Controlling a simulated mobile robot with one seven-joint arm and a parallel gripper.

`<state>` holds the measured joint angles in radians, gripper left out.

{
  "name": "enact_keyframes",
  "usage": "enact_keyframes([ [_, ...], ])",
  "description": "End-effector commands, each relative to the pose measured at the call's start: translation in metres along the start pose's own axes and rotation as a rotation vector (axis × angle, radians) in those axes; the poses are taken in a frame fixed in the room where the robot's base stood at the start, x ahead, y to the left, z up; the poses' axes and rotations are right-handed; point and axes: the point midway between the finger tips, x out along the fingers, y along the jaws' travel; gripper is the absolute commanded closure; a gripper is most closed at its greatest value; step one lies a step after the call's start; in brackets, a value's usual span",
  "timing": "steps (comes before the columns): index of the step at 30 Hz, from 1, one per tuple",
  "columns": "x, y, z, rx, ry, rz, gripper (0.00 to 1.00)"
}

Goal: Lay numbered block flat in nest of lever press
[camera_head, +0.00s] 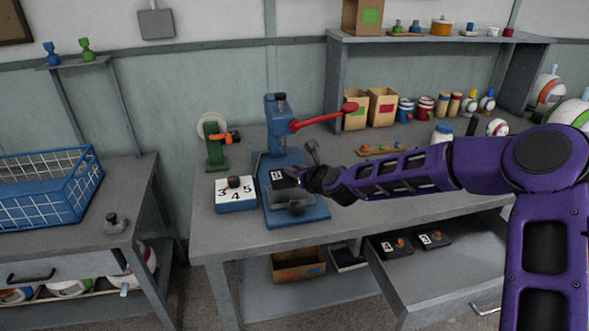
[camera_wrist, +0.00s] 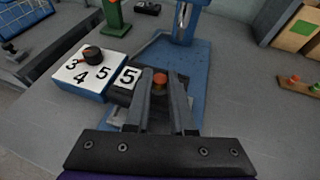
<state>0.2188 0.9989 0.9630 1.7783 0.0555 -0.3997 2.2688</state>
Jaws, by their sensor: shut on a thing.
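The blue lever press (camera_head: 278,108) stands on the workbench, its red lever (camera_head: 325,118) pointing right. My gripper (camera_wrist: 160,92) is shut on the orange knob of the black numbered block (camera_wrist: 128,76), whose white label reads 5. In the head view this block (camera_head: 284,180) is over the press's blue base (camera_head: 298,217), in front of the column, and looks about level. The nest is mostly hidden by the block and my fingers; I cannot tell whether the block touches it.
A white-topped dial box (camera_head: 236,194) marked 3, 4, 5 stands close left of the press. A green tool (camera_head: 214,145) is behind it. An open drawer (camera_head: 430,270) at right holds two black blocks (camera_head: 390,246). Bench space right of the press is partly clear.

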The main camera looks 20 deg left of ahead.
Motion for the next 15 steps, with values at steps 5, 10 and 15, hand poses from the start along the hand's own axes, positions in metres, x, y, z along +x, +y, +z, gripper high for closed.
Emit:
enact_keyframes([
  [5,0.008,-0.001,-0.018,0.0,-0.001,-0.001,1.0],
  [10,0.011,-0.001,-0.025,0.0,-0.001,-0.001,1.0],
  [15,0.011,-0.001,-0.027,0.0,-0.001,-0.001,1.0],
])
